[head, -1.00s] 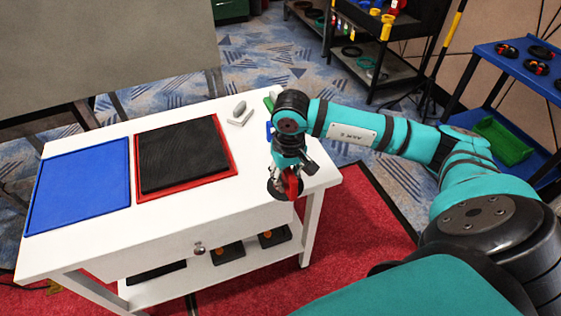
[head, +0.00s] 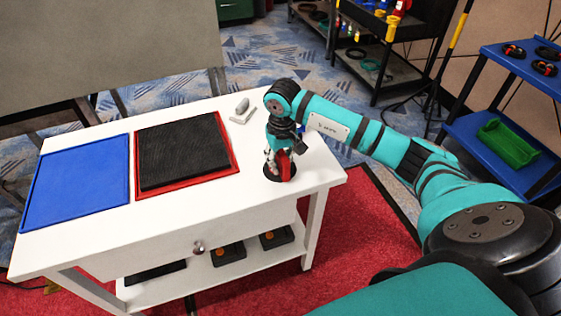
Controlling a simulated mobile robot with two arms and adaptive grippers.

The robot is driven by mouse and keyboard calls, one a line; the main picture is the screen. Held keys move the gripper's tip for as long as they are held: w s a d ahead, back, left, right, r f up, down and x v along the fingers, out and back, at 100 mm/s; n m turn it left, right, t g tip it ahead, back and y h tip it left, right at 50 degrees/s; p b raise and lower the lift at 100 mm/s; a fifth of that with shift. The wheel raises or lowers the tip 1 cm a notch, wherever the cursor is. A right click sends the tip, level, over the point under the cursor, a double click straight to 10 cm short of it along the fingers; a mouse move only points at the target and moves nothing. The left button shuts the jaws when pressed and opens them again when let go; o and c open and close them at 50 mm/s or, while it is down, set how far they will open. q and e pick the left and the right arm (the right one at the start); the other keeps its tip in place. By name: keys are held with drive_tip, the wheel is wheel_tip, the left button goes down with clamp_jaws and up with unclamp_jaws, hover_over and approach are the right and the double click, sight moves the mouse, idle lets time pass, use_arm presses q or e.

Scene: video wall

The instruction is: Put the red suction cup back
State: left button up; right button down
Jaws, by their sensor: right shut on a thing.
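The red suction cup (head: 284,167) has a red handle and a dark round base, which faces down toward the right end of the white table (head: 218,205). My right gripper (head: 277,156) points down from above and is shut on its handle. I cannot tell whether the base touches the tabletop or hangs just above it. The gripper hides part of the handle. My left gripper is not in view.
A red tray with a black ribbed mat (head: 184,153) and a blue tray (head: 77,182) lie left of the cup. Small grey pieces (head: 242,110) lie near the back edge. At right, a blue cart (head: 515,60) holds several red-and-black cups and a green bin (head: 508,143).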

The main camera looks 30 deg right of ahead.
drive_tip(key=c, duration=1.1)
unclamp_jaws()
drive_tip(key=shift+f, duration=0.1)
drive_tip(key=shift+c, duration=0.2)
drive_tip(key=shift+r, duration=0.3)
drive_tip(key=r, duration=0.7)
drive_tip(key=r+b, duration=0.1)
drive_tip(key=r, duration=0.3)
drive_tip(key=shift+s+r, duration=0.35)
